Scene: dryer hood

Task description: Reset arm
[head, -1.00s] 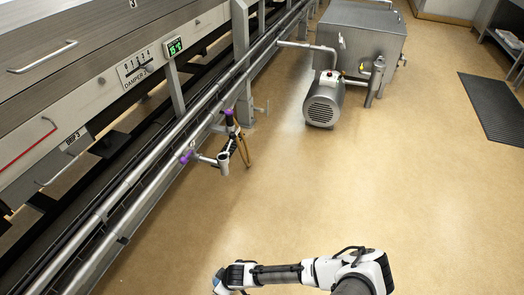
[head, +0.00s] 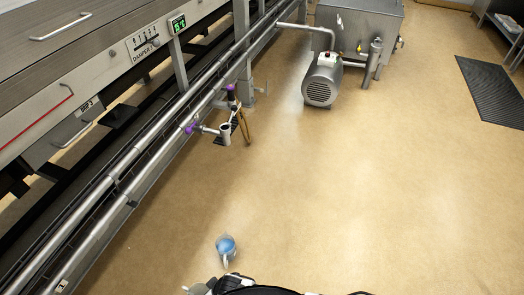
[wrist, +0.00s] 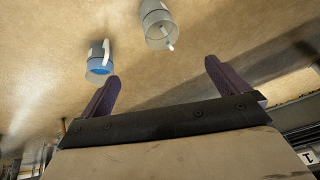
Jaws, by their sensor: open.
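My gripper (wrist: 162,76) is open and empty in the wrist view, with its two dark purple fingers wide apart. In the head view only part of my arm shows along the bottom edge, and the fingers cannot be made out there. A clear jug with blue contents (head: 226,246) and a pale handle stands on the floor in the head view. It also shows in the wrist view (wrist: 98,62), beyond the left finger and apart from it. A second, greyish clear jug (wrist: 158,27) shows in the wrist view, beyond the gap between the fingers.
A long steel machine (head: 100,60) with rails and a purple-handled valve (head: 224,130) runs along the left. A motor pump (head: 322,80) and steel tank (head: 362,25) stand at the back. A black mat (head: 495,90) lies at right. The middle floor is clear.

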